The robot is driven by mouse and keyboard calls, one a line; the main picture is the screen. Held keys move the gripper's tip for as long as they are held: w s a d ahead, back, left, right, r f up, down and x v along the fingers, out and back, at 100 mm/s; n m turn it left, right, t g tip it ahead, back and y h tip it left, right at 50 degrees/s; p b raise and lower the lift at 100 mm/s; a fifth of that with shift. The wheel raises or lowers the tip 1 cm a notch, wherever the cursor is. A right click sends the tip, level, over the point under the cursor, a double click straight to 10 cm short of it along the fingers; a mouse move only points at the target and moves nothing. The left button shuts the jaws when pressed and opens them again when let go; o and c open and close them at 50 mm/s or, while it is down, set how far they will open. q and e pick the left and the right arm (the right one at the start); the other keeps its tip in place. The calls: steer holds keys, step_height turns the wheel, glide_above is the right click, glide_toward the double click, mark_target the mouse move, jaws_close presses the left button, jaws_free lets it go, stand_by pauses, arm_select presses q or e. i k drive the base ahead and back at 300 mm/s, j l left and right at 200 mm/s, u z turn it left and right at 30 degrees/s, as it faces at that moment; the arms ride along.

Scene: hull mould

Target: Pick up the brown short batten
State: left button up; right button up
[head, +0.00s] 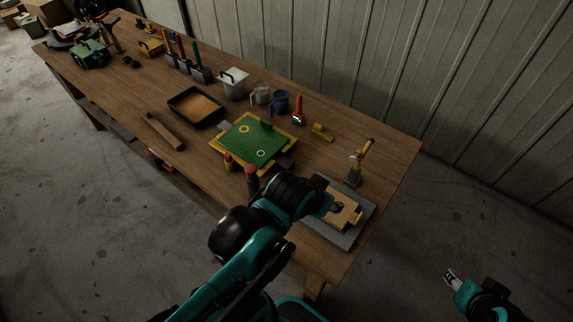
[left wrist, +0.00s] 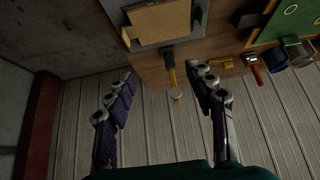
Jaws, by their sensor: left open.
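A brown batten (head: 163,132) lies on the table's front left part, left of the green board; it is not seen in the left wrist view. My left gripper (head: 337,207) is far to its right, over the grey tray at the table's near right end, partly hidden by its own arm in the head view. In the left wrist view its two fingers (left wrist: 162,80) are spread apart with nothing between them. My right gripper (head: 452,279) is off the table at the lower right, over the floor; its finger gap is too small to judge.
The grey tray (head: 357,232) holds a tan block (head: 346,213). A yellow-handled tool (head: 355,170) stands beside it. A green board (head: 243,150) and a black tray (head: 170,103) lie near the batten. Bottles (head: 251,180) stand at the front edge. Wall panels (head: 330,60) rise behind.

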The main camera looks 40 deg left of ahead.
mark_target(150, 119)
steer(key=k+j+u, duration=0.15)
steer(key=k+j, duration=0.35)
steer(key=u, duration=1.8)
steer(key=i+j+z, duration=0.1)
steer(key=z, duration=0.3)
steer(key=i+j+z, duration=0.15)
steer(key=z, duration=0.3)
steer(key=j+z, duration=0.15)
steer(key=z, duration=0.25)
steer(key=i+j+z, duration=0.15)
steer(key=j, duration=0.45)
steer(key=i+j+z, duration=0.15)
steer(key=j, duration=0.45)
steer(key=i+j+z, duration=0.15)
steer(key=j, duration=0.45)
steer(key=j+z, duration=0.2)
steer(key=j, duration=1.1)
